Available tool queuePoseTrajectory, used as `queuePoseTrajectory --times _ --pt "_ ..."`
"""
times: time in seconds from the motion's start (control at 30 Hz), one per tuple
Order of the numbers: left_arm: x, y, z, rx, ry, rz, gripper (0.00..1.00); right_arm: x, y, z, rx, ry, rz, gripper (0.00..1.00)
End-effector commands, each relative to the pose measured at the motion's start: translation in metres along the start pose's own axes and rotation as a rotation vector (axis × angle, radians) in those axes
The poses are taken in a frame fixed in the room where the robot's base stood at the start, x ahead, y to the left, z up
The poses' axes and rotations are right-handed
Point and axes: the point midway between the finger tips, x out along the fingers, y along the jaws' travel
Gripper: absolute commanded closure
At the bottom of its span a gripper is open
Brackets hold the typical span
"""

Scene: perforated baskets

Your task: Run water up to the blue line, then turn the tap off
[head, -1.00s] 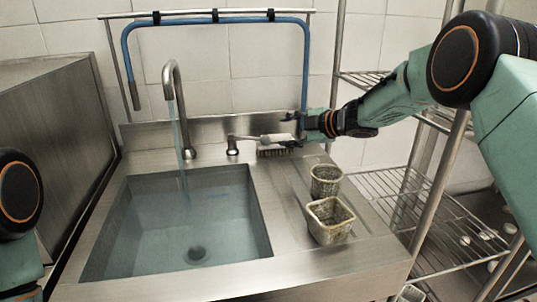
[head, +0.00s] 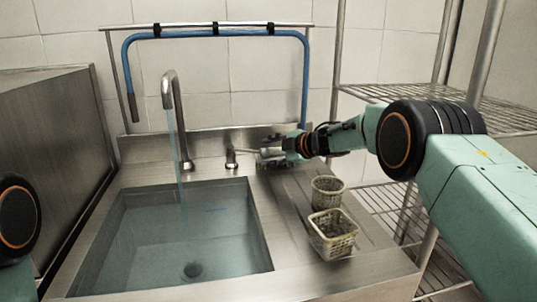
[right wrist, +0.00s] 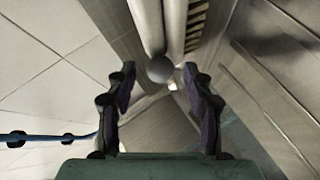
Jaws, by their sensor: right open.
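The steel tap (head: 170,95) stands behind the sink (head: 262,235), and a stream of water (head: 178,150) falls from its spout. Water (head: 150,245) lies in the basin. The blue line (head: 217,210) is a short faint mark on the basin's back wall; its exact height against the water surface is hard to tell. The tap lever (head: 241,151) points right from its base. My right gripper (head: 272,152) is open at the lever's free end. In the right wrist view, the lever's rounded end (right wrist: 160,69) lies between the spread fingers (right wrist: 158,100), with no clear contact. My left gripper is out of view.
Two perforated baskets (head: 327,190) (head: 333,234) stand on the drainboard right of the basin. A blue hose (head: 220,36) hangs on a rail behind. A wire shelf (head: 375,205) stands at the right.

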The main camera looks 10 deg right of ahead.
Motion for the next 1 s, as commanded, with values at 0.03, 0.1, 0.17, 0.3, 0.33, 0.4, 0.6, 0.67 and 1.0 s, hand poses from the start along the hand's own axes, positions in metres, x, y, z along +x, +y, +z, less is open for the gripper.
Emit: queuePoseTrajectory --times 0.03,0.1,0.17,0.3,0.33,0.4,0.6,0.67,1.0 --pt "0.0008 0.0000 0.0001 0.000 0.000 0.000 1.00 0.0035 -0.0010 -0.0002 -0.001 0.000 0.000 0.48" --pt "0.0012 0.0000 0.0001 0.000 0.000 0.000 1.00 0.0061 -0.0007 -0.0006 -0.001 0.000 0.000 0.48" --pt "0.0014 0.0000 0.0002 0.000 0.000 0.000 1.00 0.0076 -0.0005 -0.0007 -0.001 0.000 0.000 0.48" --pt "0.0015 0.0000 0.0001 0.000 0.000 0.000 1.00 0.0089 -0.0006 -0.0006 0.000 0.000 0.000 0.48" --pt "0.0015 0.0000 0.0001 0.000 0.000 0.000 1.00 0.0089 -0.0006 -0.0006 0.000 0.000 0.000 0.48" --pt "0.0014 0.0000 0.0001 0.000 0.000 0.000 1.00 0.0088 -0.0005 -0.0006 0.000 0.000 0.000 0.48" --pt "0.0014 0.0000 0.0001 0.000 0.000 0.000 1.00 0.0085 -0.0003 -0.0006 0.000 0.000 0.000 0.57" --pt "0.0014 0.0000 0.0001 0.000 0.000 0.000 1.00 0.0085 -0.0003 -0.0006 0.000 0.000 0.000 0.62" --pt "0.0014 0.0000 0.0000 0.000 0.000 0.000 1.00 0.0084 -0.0005 -0.0004 0.001 0.000 0.000 0.91"
